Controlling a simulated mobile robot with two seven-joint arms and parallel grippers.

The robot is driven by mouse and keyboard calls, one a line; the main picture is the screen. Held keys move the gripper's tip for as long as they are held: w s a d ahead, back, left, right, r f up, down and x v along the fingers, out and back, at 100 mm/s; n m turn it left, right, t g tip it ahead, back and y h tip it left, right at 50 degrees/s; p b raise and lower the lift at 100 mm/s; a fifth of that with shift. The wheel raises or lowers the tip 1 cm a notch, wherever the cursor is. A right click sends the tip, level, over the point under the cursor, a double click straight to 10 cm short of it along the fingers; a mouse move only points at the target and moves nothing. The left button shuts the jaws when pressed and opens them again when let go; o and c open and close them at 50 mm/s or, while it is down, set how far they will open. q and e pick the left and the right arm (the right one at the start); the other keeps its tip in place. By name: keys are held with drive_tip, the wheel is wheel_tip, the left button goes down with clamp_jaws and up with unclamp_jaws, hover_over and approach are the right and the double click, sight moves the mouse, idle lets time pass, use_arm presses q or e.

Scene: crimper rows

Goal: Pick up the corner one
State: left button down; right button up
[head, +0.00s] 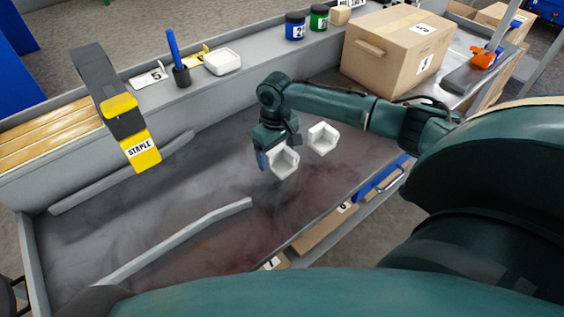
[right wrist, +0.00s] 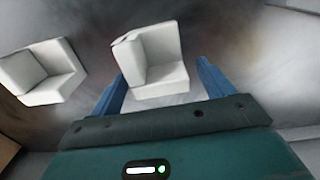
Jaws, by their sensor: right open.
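Two white corner pieces, each with three walls meeting in a corner, lie on the dark grey worktop (head: 200,195). One corner piece (head: 283,163) is just in front of my right gripper (head: 277,152); the other corner piece (head: 322,138) is to its right. In the right wrist view the first piece (right wrist: 153,60) lies ahead, in line with the gap between the blue fingers of my open right gripper (right wrist: 160,78). I cannot tell whether the fingers touch it. The second piece (right wrist: 42,73) is outside the fingers, at left. My left gripper is not in view.
A black and yellow post marked STAPLE (head: 125,115) stands at left. Grey strips (head: 180,240) edge the worktop. A cardboard box (head: 398,50) stands back right. Worktop left of the gripper is clear.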

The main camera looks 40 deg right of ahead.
drive_tip(key=shift+f, duration=0.3)
drive_tip(key=shift+c, duration=0.4)
drive_tip(key=c, duration=1)
drive_tip(key=shift+o, duration=0.2)
drive_tip(key=shift+r, duration=0.1)
